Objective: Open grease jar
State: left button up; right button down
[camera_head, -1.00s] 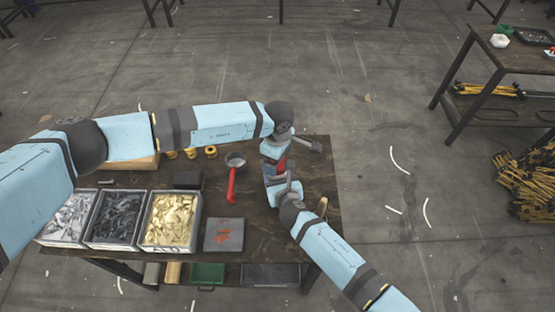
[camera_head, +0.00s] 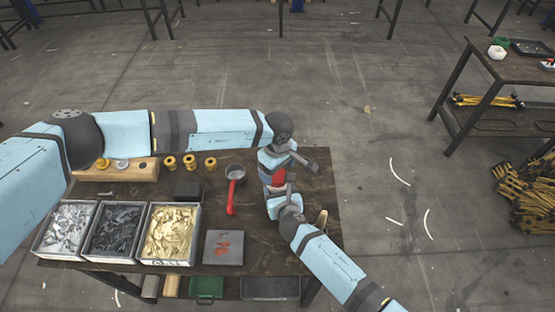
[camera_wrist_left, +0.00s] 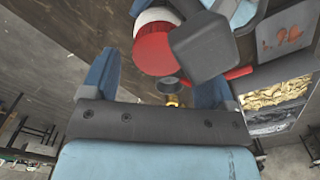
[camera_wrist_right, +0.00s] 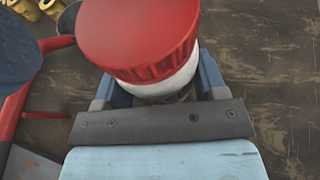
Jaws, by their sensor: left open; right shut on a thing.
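The grease jar has a red ribbed lid (camera_wrist_right: 140,40) and a white body (camera_wrist_right: 165,88), seen large in the right wrist view. My right gripper (camera_wrist_right: 160,95) is shut on the white body, below the lid. In the head view the red lid (camera_head: 279,177) shows between my two grippers, above the right part of the table, and the rest of the jar is mostly hidden. My left gripper (camera_wrist_left: 158,75) is open, with the red lid (camera_wrist_left: 152,50) just beyond its fingertips and not visibly gripped. The lid sits on the white body (camera_wrist_left: 158,18).
A red-handled pot (camera_head: 233,185) stands left of the grippers. Bins of silver (camera_head: 64,250), dark (camera_head: 98,253) and gold parts (camera_head: 151,255) line the table's front left. A grey plate (camera_head: 208,249) with reddish pieces lies beside them. Yellow spools (camera_head: 190,163) stand behind.

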pick_arm(q)
jog(key=shift+f, duration=1.2)
jog(key=c, duration=0.9)
jog(key=shift+n, duration=1.7)
jog(key=shift+c, duration=0.2)
jog(key=o, duration=1)
jog(key=shift+r, duration=0.1)
